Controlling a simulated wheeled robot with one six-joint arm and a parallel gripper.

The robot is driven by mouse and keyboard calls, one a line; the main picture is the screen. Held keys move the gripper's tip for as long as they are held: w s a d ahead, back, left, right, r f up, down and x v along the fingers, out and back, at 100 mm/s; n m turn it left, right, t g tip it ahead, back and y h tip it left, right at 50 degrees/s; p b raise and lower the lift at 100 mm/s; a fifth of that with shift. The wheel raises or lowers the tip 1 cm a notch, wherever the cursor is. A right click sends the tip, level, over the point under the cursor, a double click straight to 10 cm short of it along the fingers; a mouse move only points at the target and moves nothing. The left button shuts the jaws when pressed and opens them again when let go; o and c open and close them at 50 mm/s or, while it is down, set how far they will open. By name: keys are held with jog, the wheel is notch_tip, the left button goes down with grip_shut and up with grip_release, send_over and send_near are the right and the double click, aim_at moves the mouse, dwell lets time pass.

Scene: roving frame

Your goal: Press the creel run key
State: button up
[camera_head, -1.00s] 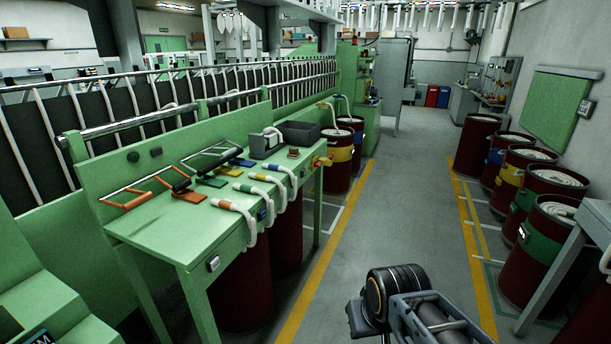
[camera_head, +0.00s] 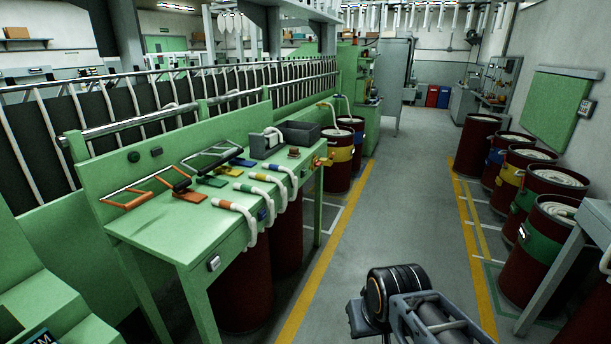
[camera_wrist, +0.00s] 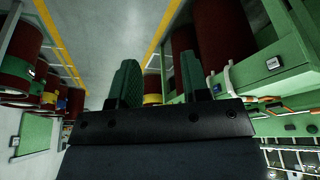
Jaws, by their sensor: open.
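I cannot tell which part is the creel run key; no label that I can read names it. The green creel table (camera_head: 185,235) stands at left. In the head view only part of my arm shows, at lower right.
Coloured handled levers (camera_head: 172,185) and several white sliver ends with coloured bands (camera_head: 240,210) lie on the table. A dark grey bin (camera_head: 300,132) stands at its far end. Dark red cans (camera_head: 547,250) line the right side. The grey aisle (camera_head: 400,200) between yellow lines is clear.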

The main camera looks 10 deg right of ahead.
jog(key=shift+c, duration=0.3)
grip_shut()
dwell(1.3)
